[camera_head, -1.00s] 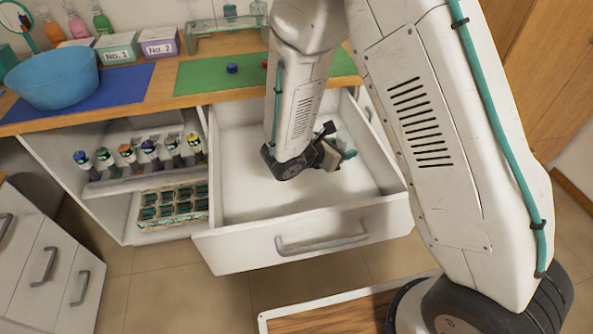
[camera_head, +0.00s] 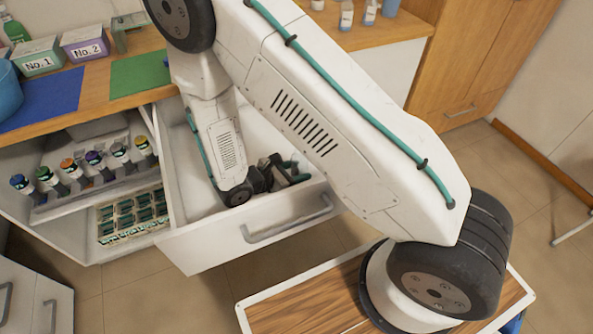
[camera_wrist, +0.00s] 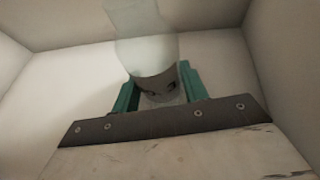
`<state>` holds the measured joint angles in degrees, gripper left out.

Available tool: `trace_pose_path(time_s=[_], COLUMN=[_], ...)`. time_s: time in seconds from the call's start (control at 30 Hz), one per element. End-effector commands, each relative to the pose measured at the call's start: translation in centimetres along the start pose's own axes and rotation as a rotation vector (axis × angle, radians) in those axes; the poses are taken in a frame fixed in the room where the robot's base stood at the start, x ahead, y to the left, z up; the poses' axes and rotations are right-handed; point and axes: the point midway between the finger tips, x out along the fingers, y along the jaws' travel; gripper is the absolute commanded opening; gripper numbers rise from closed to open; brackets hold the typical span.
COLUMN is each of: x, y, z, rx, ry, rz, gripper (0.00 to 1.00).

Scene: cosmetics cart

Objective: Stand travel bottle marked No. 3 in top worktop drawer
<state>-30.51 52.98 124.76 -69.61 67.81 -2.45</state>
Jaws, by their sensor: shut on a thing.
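The top worktop drawer (camera_head: 205,245) is pulled open below the worktop, and its white inside shows around my arm. My gripper (camera_head: 288,170) is down in the drawer, towards its front right. In the wrist view, its teal fingers (camera_wrist: 160,88) are shut on a pale, translucent bottle (camera_wrist: 145,28) with a grey band around it. White drawer walls surround the bottle there. No number is readable on it, and I cannot tell whether its base touches the drawer floor. In the head view, the bottle cannot be made out behind the gripper.
Left of the drawer, an open cabinet holds a rack (camera_head: 85,200) of several colour-capped bottles above a tray (camera_head: 130,215) of green-topped items. Boxes marked No. 1 (camera_head: 38,57) and No. 2 (camera_head: 85,43) stand on the worktop.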

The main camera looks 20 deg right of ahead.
Motion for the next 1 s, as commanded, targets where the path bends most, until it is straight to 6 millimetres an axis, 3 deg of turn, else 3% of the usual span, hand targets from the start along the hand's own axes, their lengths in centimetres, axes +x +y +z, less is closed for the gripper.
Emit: trace_pose_path(time_s=[0.4,0.43,0.5,0.87,1.0], x=[0.3,0.3,0.2,0.1,-1.9], y=[0.0,0.0,0.0,0.1,0.1], z=[-0.6,-0.6,-0.6,-0.2,-0.3], rx=[0.000,0.000,0.001,0.002,0.003], ry=[0.000,0.000,0.000,0.001,0.001], rz=[0.001,0.001,0.001,0.001,0.005], gripper=[0.19,0.47,0.66,0.66,0.66])
